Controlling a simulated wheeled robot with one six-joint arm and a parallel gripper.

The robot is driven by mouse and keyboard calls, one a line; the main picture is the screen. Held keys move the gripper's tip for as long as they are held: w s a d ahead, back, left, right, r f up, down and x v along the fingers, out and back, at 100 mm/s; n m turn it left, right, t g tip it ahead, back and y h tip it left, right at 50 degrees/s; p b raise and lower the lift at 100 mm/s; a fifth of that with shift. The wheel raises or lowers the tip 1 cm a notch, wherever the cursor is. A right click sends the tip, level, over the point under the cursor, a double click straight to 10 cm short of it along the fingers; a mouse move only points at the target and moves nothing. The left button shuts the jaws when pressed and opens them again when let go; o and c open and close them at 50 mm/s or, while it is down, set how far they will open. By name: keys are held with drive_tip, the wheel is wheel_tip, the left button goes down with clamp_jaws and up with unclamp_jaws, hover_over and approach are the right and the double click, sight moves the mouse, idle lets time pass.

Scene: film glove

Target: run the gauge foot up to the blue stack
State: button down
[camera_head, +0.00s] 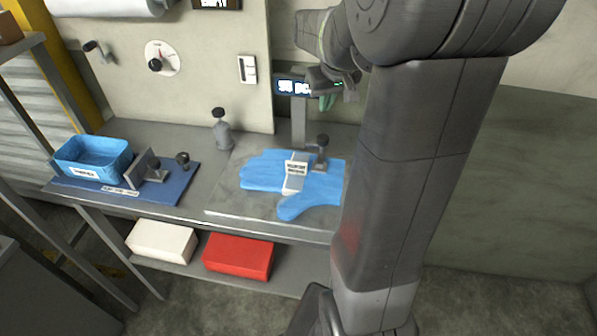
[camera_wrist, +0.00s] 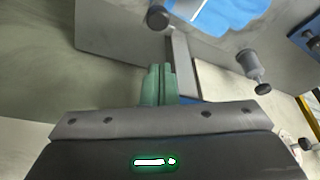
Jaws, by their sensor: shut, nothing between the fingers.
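The blue stack (camera_head: 265,170) is glove-shaped and lies flat on a grey plate on the bench; part of it shows at the top of the wrist view (camera_wrist: 235,12). The gauge has an upright post (camera_head: 298,122) behind the stack and a lit display. A pale labelled block (camera_head: 296,170), perhaps the gauge foot, overlaps the stack in the picture; I cannot tell whether they touch. A dark knob (camera_head: 322,142) stands to its right. My gripper (camera_head: 327,102) is beside the display, above the stack. Its green fingers (camera_wrist: 158,72) are shut and empty.
A blue bin (camera_head: 92,158) and a blue mat with a clamp-like fixture (camera_head: 140,168) are at left. A grey knobbed post (camera_head: 222,130) stands behind the plate's left side. White (camera_head: 162,242) and red (camera_head: 238,256) boxes sit on the lower shelf.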

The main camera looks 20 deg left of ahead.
wheel_tip(320, 180, up, 6)
drive_tip(key=p, duration=0.4)
drive_tip(key=shift+f, duration=0.25)
wheel_tip(320, 180, down, 9)
drive_tip(key=b, duration=0.7)
drive_tip(key=shift+r, duration=0.1)
idle(0.4)
